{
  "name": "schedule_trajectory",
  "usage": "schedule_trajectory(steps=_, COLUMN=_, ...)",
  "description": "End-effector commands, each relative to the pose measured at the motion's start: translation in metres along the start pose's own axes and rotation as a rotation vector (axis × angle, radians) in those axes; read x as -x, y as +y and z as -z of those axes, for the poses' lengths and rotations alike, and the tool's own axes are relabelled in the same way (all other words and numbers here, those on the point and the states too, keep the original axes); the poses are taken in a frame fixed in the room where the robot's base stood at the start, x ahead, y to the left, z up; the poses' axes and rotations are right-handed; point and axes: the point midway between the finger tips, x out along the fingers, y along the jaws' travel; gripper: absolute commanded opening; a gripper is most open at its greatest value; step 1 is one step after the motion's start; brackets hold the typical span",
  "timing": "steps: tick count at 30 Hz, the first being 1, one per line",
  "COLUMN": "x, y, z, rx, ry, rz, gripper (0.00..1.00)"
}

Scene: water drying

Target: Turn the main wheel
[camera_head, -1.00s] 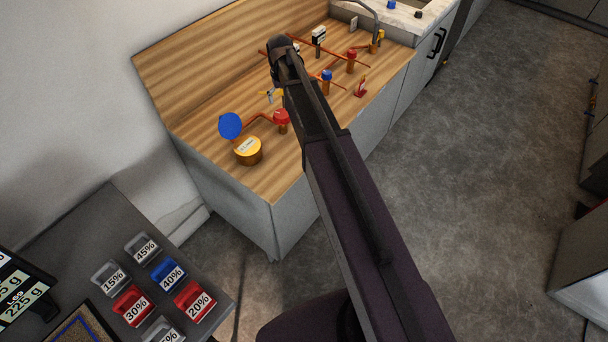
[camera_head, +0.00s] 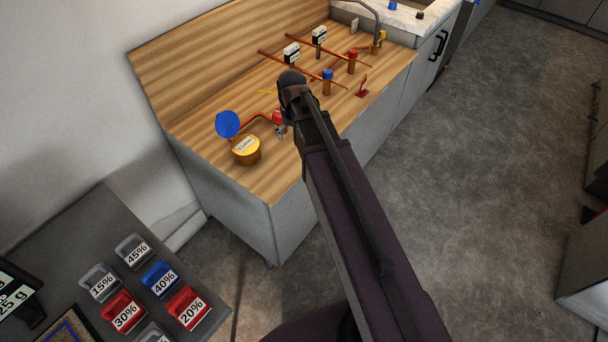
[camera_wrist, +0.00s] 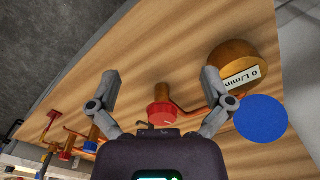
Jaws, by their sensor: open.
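A red wheel (camera_head: 278,117) on a copper pipe sits beside the brass flow meter (camera_head: 246,151) on the wooden counter, partly hidden by my gripper (camera_head: 281,131). In the wrist view the red wheel (camera_wrist: 162,114) lies between the two spread fingers of my gripper (camera_wrist: 160,86), nearer the palm in the picture. My gripper is open and nothing is held. I cannot tell whether a finger touches the wheel. The meter (camera_wrist: 238,72) reads "0 L/min", with its blue round lid (camera_wrist: 262,119) open. No label shows which wheel is the main one.
Copper pipes with a blue knob (camera_head: 327,76), another red knob (camera_head: 352,57) and white-labelled gauges (camera_head: 291,53) stand farther back. A small red stand (camera_head: 362,90) is near the counter's front edge. A grey table (camera_head: 215,262) with labelled boxes is at the lower left.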

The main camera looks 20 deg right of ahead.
Motion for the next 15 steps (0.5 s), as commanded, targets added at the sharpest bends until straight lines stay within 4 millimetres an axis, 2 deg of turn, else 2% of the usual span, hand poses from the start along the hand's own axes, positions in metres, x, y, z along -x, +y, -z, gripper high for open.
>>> schedule_trajectory(steps=1, x=-0.006, y=0.0, z=-0.011, rx=-0.001, ry=0.0, rz=0.0, gripper=1.0)
schedule_trajectory(steps=15, x=-0.031, y=-0.002, z=-0.071, rx=-0.012, ry=0.0, rz=0.0, gripper=1.0)
